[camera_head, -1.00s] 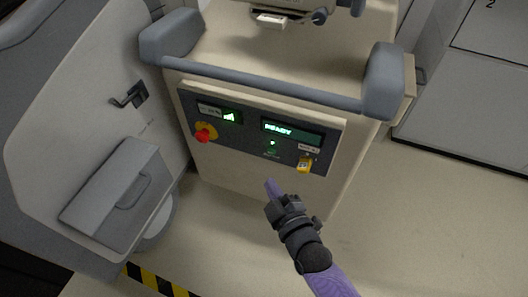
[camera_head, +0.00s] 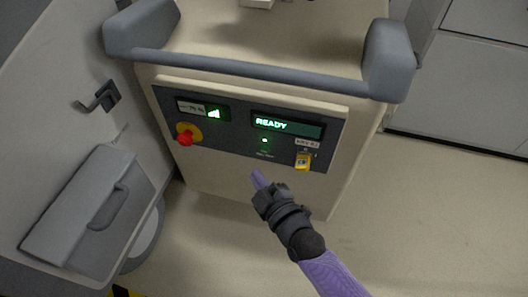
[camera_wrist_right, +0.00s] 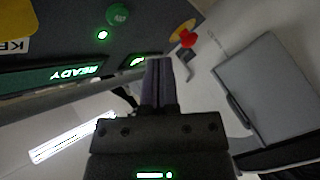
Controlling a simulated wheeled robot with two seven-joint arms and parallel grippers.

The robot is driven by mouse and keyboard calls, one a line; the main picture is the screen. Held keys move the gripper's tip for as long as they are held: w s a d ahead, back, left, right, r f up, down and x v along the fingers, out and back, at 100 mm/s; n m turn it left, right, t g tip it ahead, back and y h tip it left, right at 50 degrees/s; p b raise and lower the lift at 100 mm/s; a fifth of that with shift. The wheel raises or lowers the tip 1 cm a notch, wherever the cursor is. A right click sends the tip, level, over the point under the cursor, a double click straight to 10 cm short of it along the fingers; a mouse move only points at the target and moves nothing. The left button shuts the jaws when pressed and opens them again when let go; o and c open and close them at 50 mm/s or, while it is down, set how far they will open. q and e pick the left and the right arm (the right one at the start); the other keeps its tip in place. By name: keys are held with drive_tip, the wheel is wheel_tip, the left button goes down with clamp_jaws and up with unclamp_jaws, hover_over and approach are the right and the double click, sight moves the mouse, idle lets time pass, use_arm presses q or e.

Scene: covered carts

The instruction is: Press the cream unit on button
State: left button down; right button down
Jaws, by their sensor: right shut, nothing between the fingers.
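The cream unit (camera_head: 215,174) stands in front of me with a dark control panel (camera_head: 225,132) on its front face. The panel display (camera_head: 287,125) reads READY in green, and a small green light (camera_head: 265,140) glows below it. In the right wrist view a round green button (camera_wrist_right: 118,15) sits beside the lit green light (camera_wrist_right: 102,35). In the head view the button is too small and dark to make out clearly. My right gripper (camera_head: 256,177), with purple fingers, is shut and empty, below the panel in the picture. It also shows in the wrist view (camera_wrist_right: 160,68). My left gripper is out of view.
A red knob on a yellow base (camera_head: 185,138) is at the panel's left, and a yellow key switch (camera_head: 303,161) at its right. A grey handle bar (camera_head: 250,72) runs above the panel. A grey cart (camera_head: 60,130) stands at left. Floor is open at right.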

sight(265, 150)
drive_tip(key=w, duration=0.1)
drive_tip(key=w+d+b, duration=0.1)
drive_tip(key=w, duration=0.1)
drive_tip(key=shift+w+d, duration=0.1)
drive_tip(key=shift+w, duration=0.2)
idle(0.3)
idle(0.6)
idle(0.4)
idle(0.5)
